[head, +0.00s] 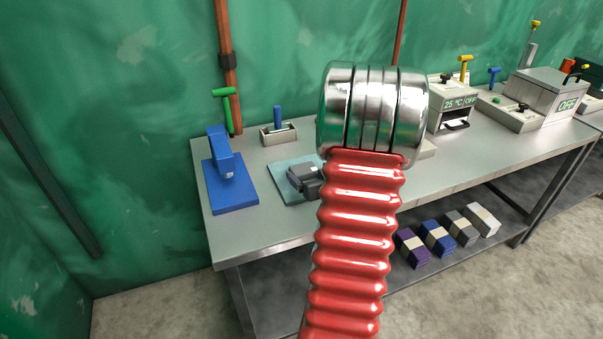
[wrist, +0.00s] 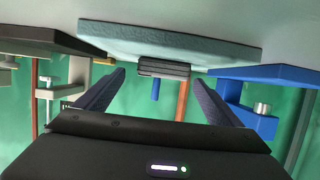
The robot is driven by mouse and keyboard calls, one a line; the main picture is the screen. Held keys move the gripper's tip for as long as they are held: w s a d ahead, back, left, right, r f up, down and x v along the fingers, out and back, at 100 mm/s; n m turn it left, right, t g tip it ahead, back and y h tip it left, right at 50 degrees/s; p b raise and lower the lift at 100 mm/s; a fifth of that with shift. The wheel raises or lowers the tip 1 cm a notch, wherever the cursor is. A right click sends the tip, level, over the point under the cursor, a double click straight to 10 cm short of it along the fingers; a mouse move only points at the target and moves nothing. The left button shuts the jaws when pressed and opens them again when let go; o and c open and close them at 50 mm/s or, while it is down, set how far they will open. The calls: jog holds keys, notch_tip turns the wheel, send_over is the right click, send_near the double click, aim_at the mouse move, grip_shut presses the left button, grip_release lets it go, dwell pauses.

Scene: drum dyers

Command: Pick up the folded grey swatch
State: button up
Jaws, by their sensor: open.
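The folded grey swatch (wrist: 163,68) is a dark, layered block on a pale teal mat (wrist: 165,38). The wrist view shows it upside down, in line with the gap between my fingers. My gripper (wrist: 160,78) is open, with one dark finger to each side of the swatch and neither seen touching it. I cannot tell how deep the swatch lies between the fingertips. In the head view the mat (head: 283,190) is partly behind my red arm. A dark grey shape stands on it there; I cannot clearly separate swatch from gripper.
A blue stand (head: 231,182) is left of the mat, with a green-handled tool (head: 227,108) behind it. A small holder with a blue handle (head: 278,131) stands behind the mat. Machines stand further right. Several banded folded swatches (head: 437,238) lie on the lower shelf.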

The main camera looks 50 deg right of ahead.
aim_at(304, 170)
jog(key=shift+a+x, duration=0.15)
jog(key=shift+x, duration=1.1)
jog(key=shift+a+x, duration=0.1)
jog(key=shift+x, duration=1.15)
jog(key=shift+w, duration=0.2)
jog(key=shift+c, duration=0.4)
jog(key=c, duration=1.1)
